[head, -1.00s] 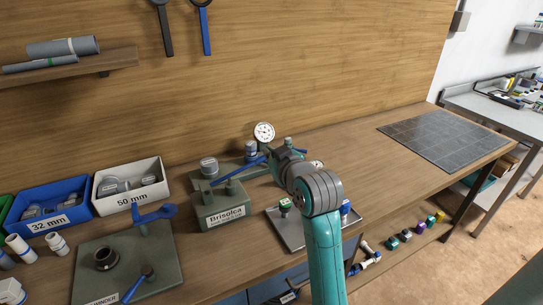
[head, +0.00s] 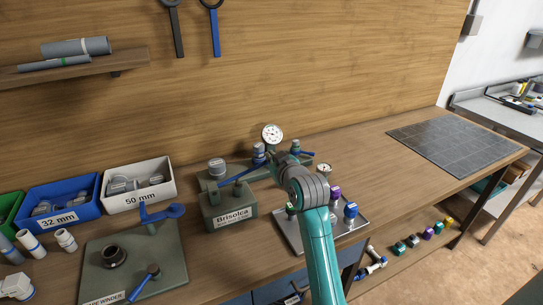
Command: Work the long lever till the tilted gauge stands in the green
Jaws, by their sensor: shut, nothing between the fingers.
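A round white gauge (head: 271,133) stands at the back of the pump stand, facing me. A second, smaller gauge (head: 324,168) sits to the right, just past my arm; I cannot tell which is the tilted one. Both needles are too small to read. A blue lever (head: 239,182) shows in part above the block labelled Brisolca (head: 231,215). Another blue lever (head: 306,153) lies behind my wrist. My gripper (head: 237,179) is shut and empty, close to the lever above the block; contact is unclear. My wrist hides part of the stand.
A metal tray (head: 291,237) with colored-topped parts lies right of the block. Blue (head: 62,219) and white (head: 141,202) bins stand left. A green plate (head: 165,255) with a blue-handled fixture lies front left. The bench is clear toward the dark mat (head: 455,142).

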